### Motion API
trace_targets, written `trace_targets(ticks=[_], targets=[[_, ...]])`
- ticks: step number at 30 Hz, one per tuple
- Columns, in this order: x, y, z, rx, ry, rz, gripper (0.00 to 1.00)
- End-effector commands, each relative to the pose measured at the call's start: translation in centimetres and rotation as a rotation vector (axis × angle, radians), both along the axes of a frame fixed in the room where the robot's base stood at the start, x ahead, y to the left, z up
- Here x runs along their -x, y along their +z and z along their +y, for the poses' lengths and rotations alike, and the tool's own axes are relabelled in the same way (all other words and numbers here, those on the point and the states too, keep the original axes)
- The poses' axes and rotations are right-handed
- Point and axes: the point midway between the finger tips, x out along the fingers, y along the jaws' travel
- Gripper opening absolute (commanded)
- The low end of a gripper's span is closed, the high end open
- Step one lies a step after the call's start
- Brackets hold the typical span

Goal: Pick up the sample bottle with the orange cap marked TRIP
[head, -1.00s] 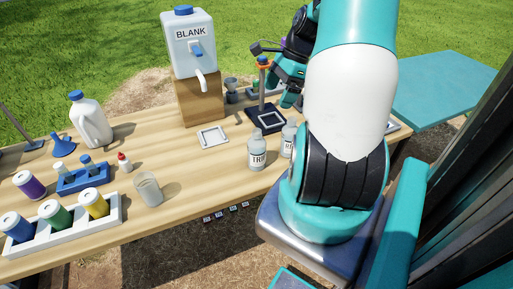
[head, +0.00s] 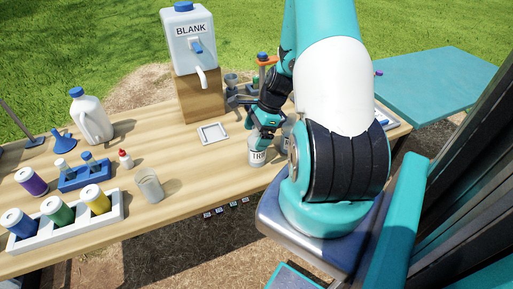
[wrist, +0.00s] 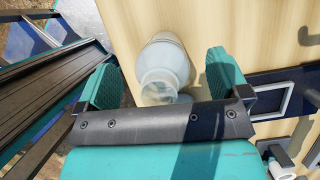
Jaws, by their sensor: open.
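The clear sample bottle with the TRIP-like label (head: 257,158) stands upright on the wooden table, just left of my arm. No orange cap shows on it; in the wrist view the pale translucent bottle (wrist: 167,58) seems to have an open mouth. My gripper (head: 263,136) is right above the bottle, its jaws hiding the bottle's top in the head view. In the wrist view my gripper (wrist: 162,82) is open, one finger on each side of the bottle, with gaps between. A second clear bottle (head: 287,130) stands just right, mostly hidden by my arm.
A white tray (head: 212,134) lies left of the gripper, below the BLANK container (head: 190,45) on its wooden block (head: 201,98). A beaker (head: 149,186) and a rack with coloured jars (head: 76,221) stand further left. An orange-topped stand (head: 266,61) is behind my gripper.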

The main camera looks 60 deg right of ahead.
Motion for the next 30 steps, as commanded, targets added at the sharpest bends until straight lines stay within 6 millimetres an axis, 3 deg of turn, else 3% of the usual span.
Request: trace_targets(ticks=[4,11,20,30], targets=[[-0.24,-1.26,0.42,0.000,-0.001,0.000,0.93],[-0.28,-1.39,0.42,0.001,0.000,0.000,0.93],[-0.27,-1.37,0.42,0.001,0.000,0.000,0.24],[-0.31,-0.97,0.37,0.003,0.000,-0.002,0.21]])
